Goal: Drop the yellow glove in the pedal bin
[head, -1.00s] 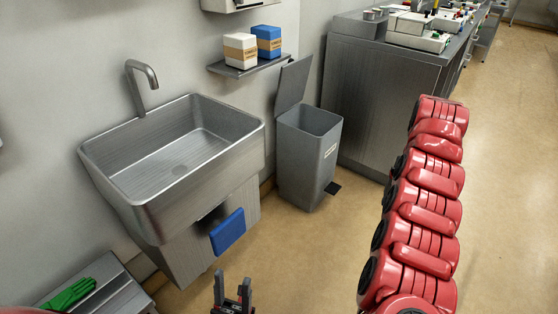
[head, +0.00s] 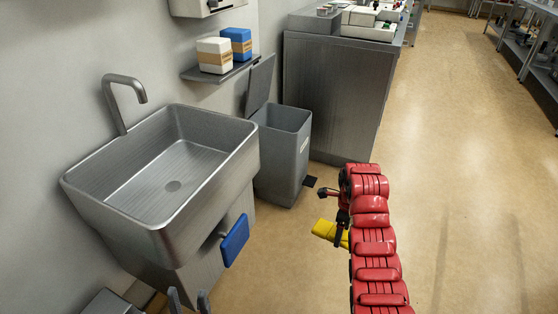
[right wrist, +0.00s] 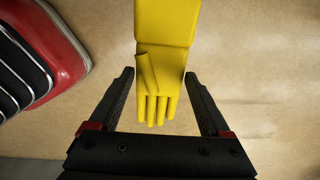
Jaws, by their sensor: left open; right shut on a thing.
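The yellow glove (head: 325,230) is held in my right gripper (head: 341,226), above the floor and to the right of the pedal bin. In the right wrist view the glove (right wrist: 165,25) lies between the fingers of the right gripper (right wrist: 159,75), with its own fingers pointing toward the palm. The grey pedal bin (head: 284,160) stands against the wall with its lid (head: 261,83) raised and its mouth open. Its black pedal (head: 310,181) is at floor level. My left gripper (head: 188,301) is open and empty at the bottom edge, in front of the sink.
A steel sink (head: 150,225) with a blue panel (head: 235,241) stands left of the bin. A shelf (head: 220,71) with two boxes hangs above. A steel cabinet (head: 335,95) stands behind and right of the bin. The floor to the right is open.

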